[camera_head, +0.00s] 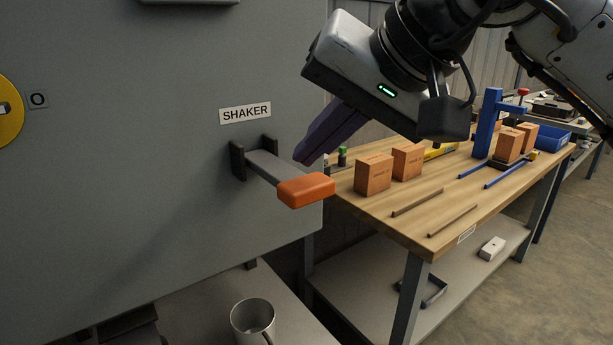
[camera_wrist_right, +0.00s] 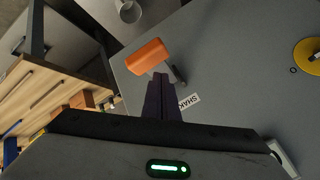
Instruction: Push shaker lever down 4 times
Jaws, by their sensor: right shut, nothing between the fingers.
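The shaker lever is a grey arm with an orange handle (camera_head: 306,190), sticking out from a grey panel below a SHAKER label (camera_head: 245,113). The lever looks near level, with a slight downward slant toward the handle in the head view. My left gripper is not in view.
A wooden table (camera_head: 440,215) with cardboard boxes (camera_head: 373,174), rods and a blue stand (camera_head: 487,125) is on the right. A metal mug (camera_head: 253,320) stands on a grey surface below the lever. A yellow round dial (camera_head: 9,110) is on the panel at left.

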